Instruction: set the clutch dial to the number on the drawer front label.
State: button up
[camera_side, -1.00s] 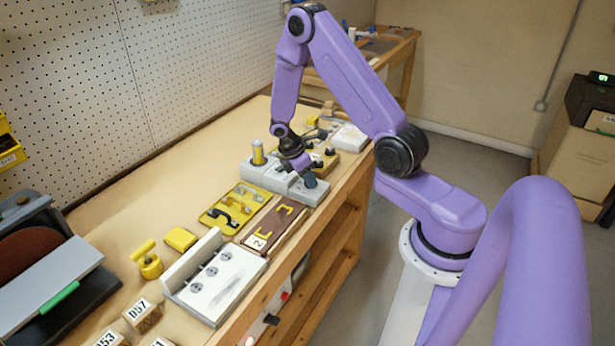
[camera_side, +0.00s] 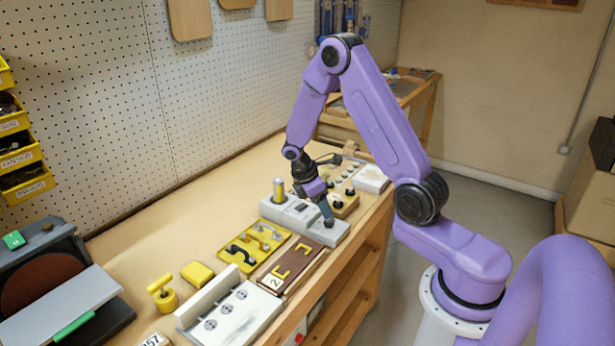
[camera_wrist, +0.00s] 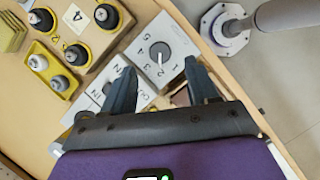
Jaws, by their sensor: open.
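The clutch dial (camera_wrist: 160,55) is a round grey knob on a pale plate marked 1 to 5, in the wrist view. Its pointer seems to lie toward the low numbers, but I cannot tell exactly which. My gripper (camera_wrist: 160,86) is open, its two dark fingers spread just short of the dial, with nothing between them. In the side view my gripper (camera_side: 329,219) points down close over the right part of a grey block, hiding the dial. The brown drawer front (camera_side: 299,263) has yellow handle pieces, and its white label (camera_side: 272,282) reads 2.
A yellow tray with handles (camera_side: 255,245) and a white panel with several round fittings (camera_side: 232,312) lie nearer the camera. A wooden box with black knobs (camera_side: 342,204) sits beyond. Clear bench lies toward the pegboard.

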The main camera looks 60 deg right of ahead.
jog(key=v, duration=1.2)
jog(key=shift+s, duration=0.1)
jog(key=s+a+r+t+y, duration=0.25)
jog(key=s+a, duration=0.65)
jog(key=a, duration=0.5)
jog(key=s+a+y, duration=0.1)
jog(key=s, duration=0.8)
jog(key=s+a+r+n, duration=0.1)
jog(key=s+a, duration=0.1)
jog(key=s, duration=0.7)
jog(key=shift+a+r+y, duration=0.15)
jog(key=shift+r+y, duration=0.15)
jog(key=shift+y, duration=0.05)
